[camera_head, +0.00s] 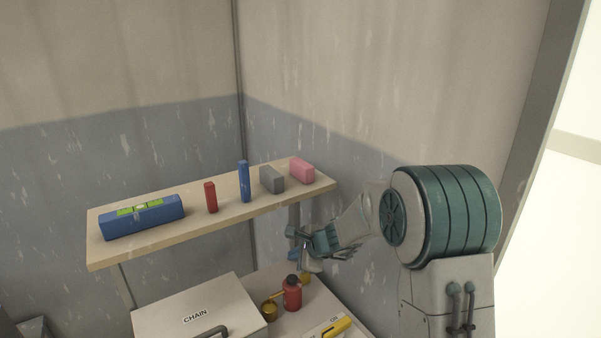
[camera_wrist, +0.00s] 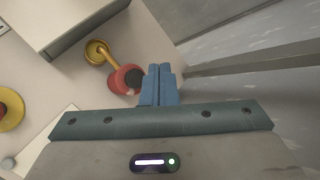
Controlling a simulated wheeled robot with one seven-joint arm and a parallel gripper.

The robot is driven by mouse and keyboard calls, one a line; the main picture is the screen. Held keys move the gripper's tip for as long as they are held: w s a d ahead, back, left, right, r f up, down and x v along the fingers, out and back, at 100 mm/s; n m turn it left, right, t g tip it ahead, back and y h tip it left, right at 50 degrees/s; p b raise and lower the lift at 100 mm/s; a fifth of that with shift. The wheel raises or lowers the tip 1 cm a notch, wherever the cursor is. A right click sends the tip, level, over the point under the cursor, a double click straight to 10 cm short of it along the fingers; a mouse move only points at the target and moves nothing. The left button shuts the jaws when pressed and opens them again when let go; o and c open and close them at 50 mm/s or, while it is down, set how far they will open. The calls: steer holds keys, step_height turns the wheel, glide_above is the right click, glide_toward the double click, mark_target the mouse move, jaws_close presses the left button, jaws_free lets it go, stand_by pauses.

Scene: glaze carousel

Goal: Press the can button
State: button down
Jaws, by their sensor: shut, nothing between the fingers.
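A red can (camera_head: 292,295) with a black top (camera_head: 292,280) stands upright on the counter below the right end of the shelf. In the wrist view the red can (camera_wrist: 118,82) shows just left of my fingers, with its dark top (camera_wrist: 134,78) facing the camera. A separate button on the top is too small to make out. My gripper (camera_head: 300,258) is just above and behind the can in the head view. Its blue fingers (camera_wrist: 161,70) are together and empty in the wrist view. They partly overlap the can's right edge; contact cannot be told.
A wooden shelf (camera_head: 150,239) with several blocks and a blue level hangs above the counter. A white box marked CHAIN (camera_head: 165,310) stands left of the can. A brass cup (camera_head: 269,311) with a handle is beside the can. A panel with a yellow lever (camera_head: 336,327) lies in front.

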steer(key=s+d+r+n, duration=0.2)
steer(key=s+r+n, duration=0.3)
steer(key=s+r, duration=0.25)
steer(key=s+d+r+n+g+h, duration=0.1)
steer(key=s+d+n, duration=0.3)
steer(key=s, duration=0.4)
steer(key=s+d+r+n+g+h, duration=0.1)
steer(key=s+d+n+h, duration=0.2)
steer(key=s+d, duration=0.3)
steer(key=s+d+r+n+h, duration=0.1)
steer(key=s+d+n, duration=0.4)
steer(key=s, duration=0.6)
steer(key=shift+s+g+h, duration=0.35)
steer(key=shift+g+h, duration=0.05)
steer(key=shift+h, duration=0.5)
